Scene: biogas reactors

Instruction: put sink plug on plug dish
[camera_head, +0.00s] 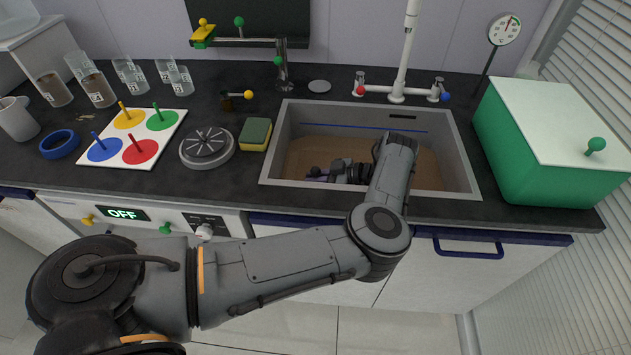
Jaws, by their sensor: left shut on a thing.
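My left gripper (322,173) reaches down into the sink (272,160), near its left front part. It is shut on a small dark thing, which I take to be the sink plug. The fingers and the sink's front wall hide most of it, so its shape and height above the bottom are hard to tell. A small flat grey disc (319,86), which looks like the plug dish, lies bare on the counter behind the sink, left of the tap. My right gripper is out of view.
Brown liquid (420,160) fills the sink bottom. The tap (398,90) with red and blue handles stands behind the sink. A yellow-green sponge (255,134) and a grey round strainer-like disc (207,147) lie to the left. A green box (540,150) stands at right.

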